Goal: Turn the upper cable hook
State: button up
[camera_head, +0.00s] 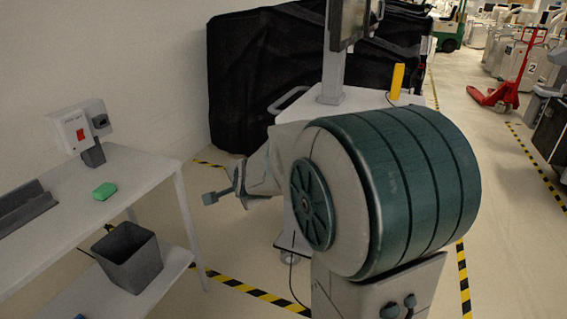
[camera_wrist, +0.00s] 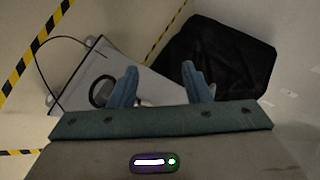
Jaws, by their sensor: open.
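A medical cart with a white top (camera_head: 355,105) and a screen on a post (camera_head: 333,60) stands behind my arm in the head view. In the wrist view, a pale cart panel (camera_wrist: 82,70) lies ahead, with a dark ring-shaped fitting (camera_wrist: 102,92) just left of my left finger. I cannot tell whether this is the upper cable hook; no hook shows clearly in the head view. A thin black cable (camera_wrist: 42,62) loops beside the panel. My gripper (camera_wrist: 161,88) is open, with nothing between its fingers.
A black-covered cart (camera_head: 250,75) stands against the wall; black cover also shows in the wrist view (camera_wrist: 220,75). Striped tape marks the floor.

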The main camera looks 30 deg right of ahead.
jog(key=w+d+f+m+t+h+b, duration=0.25)
jog(key=w+d+f+m+b, duration=0.2)
jog(key=d+m, duration=0.35)
jog(key=w+d+f+m+t+h+b, duration=0.1)
jog(key=w+d+f+m+h+b, duration=0.25)
jog(key=w+d+m, duration=0.35)
jog(key=s+d+f+m+g+h+b, duration=0.1)
jog(key=d+f+m+h+b, duration=0.15)
jog(key=d+m, duration=0.55)
jog(key=s+d+f+m+g+h+b, duration=0.2)
jog(key=d+f+m+h, duration=0.15)
jog(key=d+m, duration=0.4)
jog(key=r+x, duration=0.1)
jog(key=x, duration=1.2)
jog(key=shift+w+d+h, duration=0.15)
jog(key=shift+w+h, duration=0.2)
jog(key=shift+h, duration=0.05)
jog(key=shift+r+n+t, duration=0.1)
jog(key=shift+n+t, duration=0.15)
grip_shut()
